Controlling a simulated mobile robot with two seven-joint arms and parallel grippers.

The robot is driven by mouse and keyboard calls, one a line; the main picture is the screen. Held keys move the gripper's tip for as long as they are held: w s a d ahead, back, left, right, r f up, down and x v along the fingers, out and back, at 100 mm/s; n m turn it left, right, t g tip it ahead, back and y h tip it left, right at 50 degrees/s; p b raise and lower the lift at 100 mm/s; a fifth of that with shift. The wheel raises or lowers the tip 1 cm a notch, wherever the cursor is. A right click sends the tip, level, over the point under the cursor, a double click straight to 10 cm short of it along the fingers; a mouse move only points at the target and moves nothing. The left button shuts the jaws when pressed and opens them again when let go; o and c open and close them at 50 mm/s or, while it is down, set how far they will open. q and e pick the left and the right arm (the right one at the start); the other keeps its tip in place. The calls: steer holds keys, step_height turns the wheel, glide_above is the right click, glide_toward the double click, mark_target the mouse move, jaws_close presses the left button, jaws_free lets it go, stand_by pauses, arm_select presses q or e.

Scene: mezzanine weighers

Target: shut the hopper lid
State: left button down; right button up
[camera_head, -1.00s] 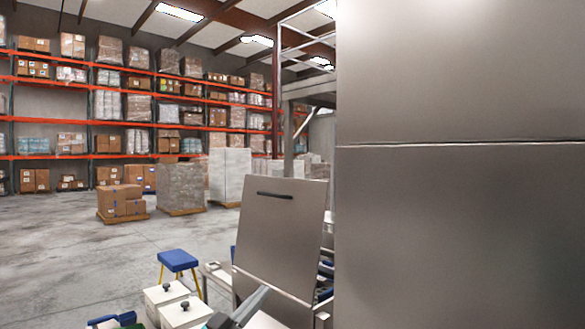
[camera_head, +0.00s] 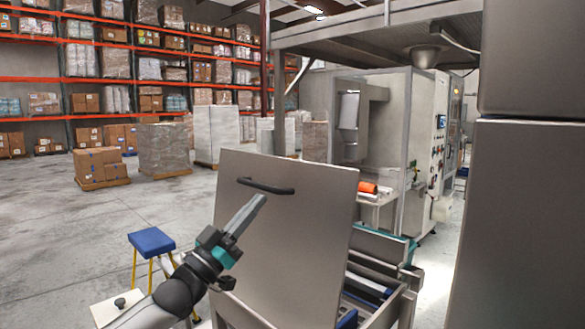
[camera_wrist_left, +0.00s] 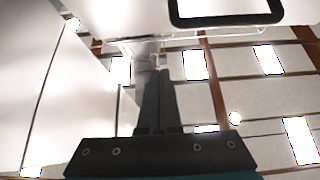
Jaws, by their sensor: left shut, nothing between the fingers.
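The hopper lid (camera_head: 310,225) is a flat grey metal panel. It stands raised, leaning a little back, with a dark bar handle (camera_head: 265,187) near its upper edge. The open hopper (camera_head: 405,300) shows below and right of it, partly hidden by the lid. My left gripper (camera_head: 262,198) is shut and empty, its tips in front of the lid just below the handle. In the left wrist view the shut fingers (camera_wrist_left: 158,80) point up the picture, and a dark handle loop (camera_wrist_left: 228,20) shows above and right of them. Contact cannot be told. My right gripper is out of view.
A large grey metal cabinet (camera_head: 530,220) stands close on the right. A blue-topped stool (camera_head: 152,241) stands left of my arm. A machine (camera_head: 385,130) stands behind the lid. Open concrete floor (camera_head: 60,240) lies to the left, with pallets and racking beyond.

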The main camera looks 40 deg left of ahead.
arm_select(q)
steer(key=w+f+p+x, duration=0.1)
steer(key=f+p+x, duration=0.1)
steer(key=x, duration=1)
steer(key=shift+w+d+p, duration=0.25)
steer(key=shift+w+p, duration=0.25)
steer(key=shift+p, duration=0.3)
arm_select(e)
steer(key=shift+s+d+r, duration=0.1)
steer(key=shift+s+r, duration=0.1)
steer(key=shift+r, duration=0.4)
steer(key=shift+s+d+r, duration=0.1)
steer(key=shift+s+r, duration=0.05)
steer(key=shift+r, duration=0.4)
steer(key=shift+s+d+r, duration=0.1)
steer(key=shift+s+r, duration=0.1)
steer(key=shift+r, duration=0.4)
arm_select(q)
steer(key=shift+w, duration=0.1)
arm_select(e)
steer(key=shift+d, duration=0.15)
